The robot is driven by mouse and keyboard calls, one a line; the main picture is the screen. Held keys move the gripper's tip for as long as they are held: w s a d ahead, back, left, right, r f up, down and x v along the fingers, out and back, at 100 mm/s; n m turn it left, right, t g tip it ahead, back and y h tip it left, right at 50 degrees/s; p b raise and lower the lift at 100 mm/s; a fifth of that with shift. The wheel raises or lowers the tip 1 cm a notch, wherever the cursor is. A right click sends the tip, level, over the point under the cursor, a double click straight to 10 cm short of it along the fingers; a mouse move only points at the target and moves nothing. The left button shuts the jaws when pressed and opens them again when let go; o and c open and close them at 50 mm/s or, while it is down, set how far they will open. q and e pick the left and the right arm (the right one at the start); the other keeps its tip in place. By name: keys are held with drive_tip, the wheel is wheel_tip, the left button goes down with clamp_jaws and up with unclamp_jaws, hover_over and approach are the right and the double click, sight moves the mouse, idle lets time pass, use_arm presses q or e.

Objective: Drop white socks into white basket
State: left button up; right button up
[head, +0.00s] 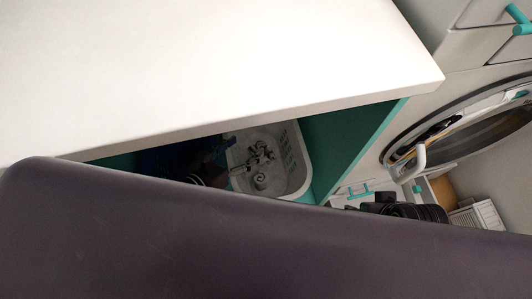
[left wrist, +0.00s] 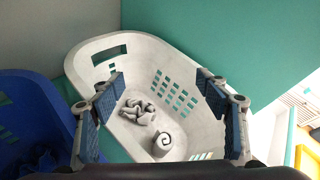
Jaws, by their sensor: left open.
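The white basket (head: 297,165) stands in a teal-walled space under the white counter. It also shows in the left wrist view (left wrist: 88,52), with slotted sides. Inside it lie a crumpled pale sock (left wrist: 138,111) and a rolled pale sock (left wrist: 163,143), both on its floor; they also show in the head view as a pale heap (head: 262,155). My left gripper (head: 232,156) is at the basket's left side. In the left wrist view its two fingers (left wrist: 160,80) are spread wide above the basket, with nothing between them. A dark ribbed part at the right may belong to my right arm; its fingers are unclear.
A blue basket (left wrist: 28,100) with dark cloth in it stands left of the white one. The white counter (head: 200,60) overhangs the space. A front-loading washer (head: 440,130) is at the right, with a white slatted basket (head: 478,215) below it.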

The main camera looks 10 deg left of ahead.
use_arm(q)
drive_tip(key=v, duration=0.9)
drive_tip(key=shift+s, duration=0.1)
